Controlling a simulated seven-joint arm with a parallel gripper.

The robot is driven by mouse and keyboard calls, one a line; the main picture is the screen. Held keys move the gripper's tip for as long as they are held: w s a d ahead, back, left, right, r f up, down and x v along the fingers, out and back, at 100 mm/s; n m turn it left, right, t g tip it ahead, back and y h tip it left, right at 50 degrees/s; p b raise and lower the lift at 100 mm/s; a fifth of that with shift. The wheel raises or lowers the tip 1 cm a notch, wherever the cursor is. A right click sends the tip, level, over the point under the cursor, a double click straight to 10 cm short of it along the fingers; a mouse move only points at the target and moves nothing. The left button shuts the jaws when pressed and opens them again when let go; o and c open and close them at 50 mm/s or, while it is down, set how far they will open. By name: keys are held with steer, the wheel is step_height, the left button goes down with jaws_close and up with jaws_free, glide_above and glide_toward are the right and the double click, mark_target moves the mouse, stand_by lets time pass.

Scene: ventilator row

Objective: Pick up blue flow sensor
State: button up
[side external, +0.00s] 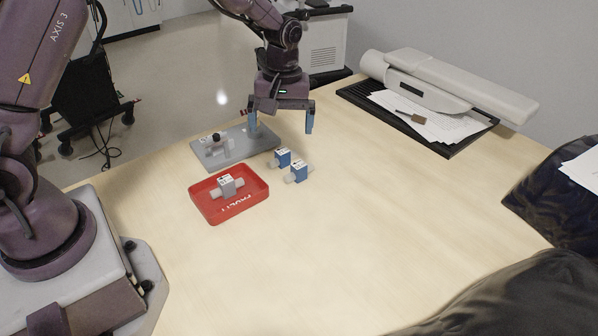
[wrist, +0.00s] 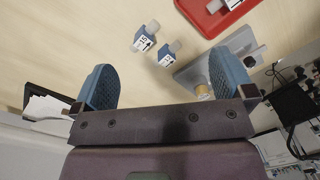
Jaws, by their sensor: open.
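Two blue flow sensors with white labels and pale tube ends lie side by side on the table. The nearer one (side external: 299,173) is right of the farther one (side external: 282,157) in the side view. In the wrist view they appear as one blue sensor (wrist: 145,41) and another blue sensor (wrist: 166,57), both beyond the fingertips. My gripper (side external: 281,127) is open and empty, above the table behind the sensors. Its blue fingers (wrist: 166,85) are spread wide in the wrist view, with neither sensor between them.
A red tray (side external: 256,193) holding a grey sensor (side external: 227,187) stands in front. A grey plate (side external: 255,146) with a fitting (side external: 216,146) lies beside my gripper. A black tray (side external: 455,146) with papers is back right.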

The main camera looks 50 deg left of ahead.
mark_target(300, 166)
steer(key=w+f+n, duration=0.3)
steer(key=w+n, duration=0.3)
steer(key=n, duration=0.1)
steer(key=shift+t, duration=0.4)
steer(key=f, duration=0.8)
steer(key=a+f, duration=0.1)
steer(key=f, duration=0.3)
steer(key=shift+s, duration=0.3)
steer(key=c, duration=0.7)
